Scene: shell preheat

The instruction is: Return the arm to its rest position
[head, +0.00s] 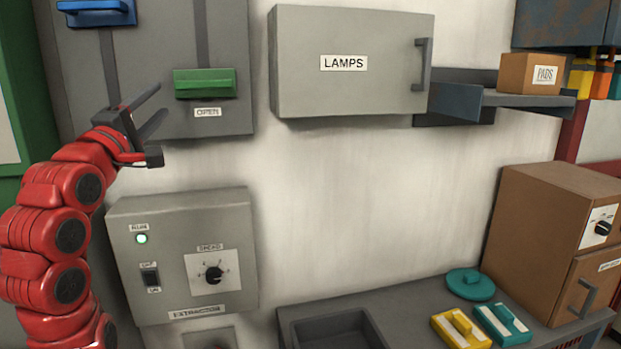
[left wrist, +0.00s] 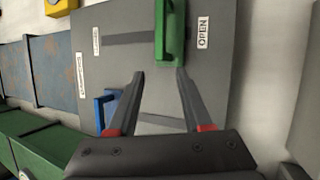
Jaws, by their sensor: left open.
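My left arm (head: 55,225) is red and comes in from the left, bent upward. Its gripper (head: 160,100) is open and empty in front of the grey wall panel, just left of the green handle (head: 205,83). In the left wrist view the two dark fingers (left wrist: 160,73) are spread, with nothing between them. The green handle (left wrist: 172,32) shows there past the fingertips, near the OPEN label. A blue handle (head: 97,12) is higher up on the panel; it also shows partly hidden behind the left finger (left wrist: 103,110). My right gripper is not in view.
The EXTRACTOR box (head: 183,255), its lamp lit green, is below the gripper. The LAMPS cabinet (head: 350,62) is shut. A bench (head: 420,300) holds a teal lid (head: 470,284) and yellow (head: 462,328) and teal (head: 502,324) blocks. A brown oven-like box (head: 530,225) stands right.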

